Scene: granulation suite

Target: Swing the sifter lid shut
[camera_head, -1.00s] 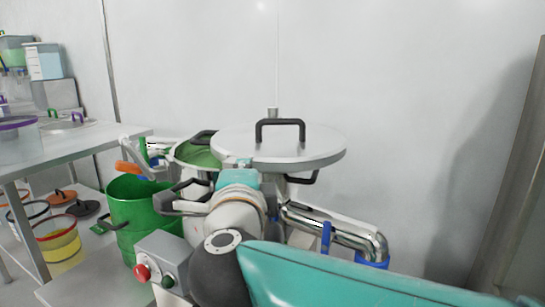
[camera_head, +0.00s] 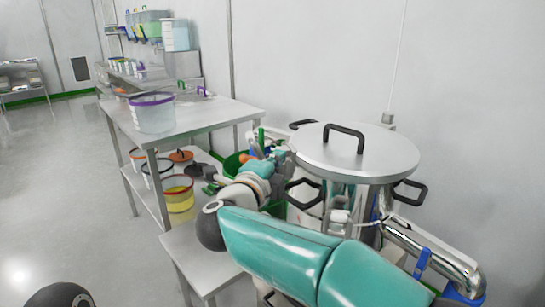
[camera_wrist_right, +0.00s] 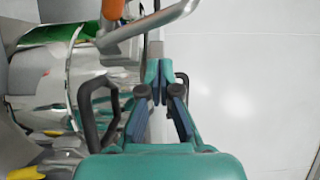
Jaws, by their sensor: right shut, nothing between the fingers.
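A round steel lid (camera_head: 390,152) with a black bar handle (camera_head: 343,138) lies level over a steel drum in the head view. Whether it is seated on the rim cannot be told. My right gripper (camera_head: 284,163) is at the lid's left, its arm crossing in front of the drum. In the wrist view its fingers (camera_wrist_right: 158,78) are together and empty, close to a steel bar (camera_wrist_right: 150,25) with an orange grip (camera_wrist_right: 112,9). A steel-rimmed vessel with a green inside (camera_wrist_right: 60,33) is at upper left there. My left gripper is out of view.
A steel table (camera_head: 205,112) with a clear tub (camera_head: 153,116) stands left, tubs with coloured rims on its lower shelf. A green bucket (camera_head: 233,164) is partly hidden behind my right arm. A steel pipe (camera_head: 425,246) juts out at right, before a bare wall (camera_head: 480,100).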

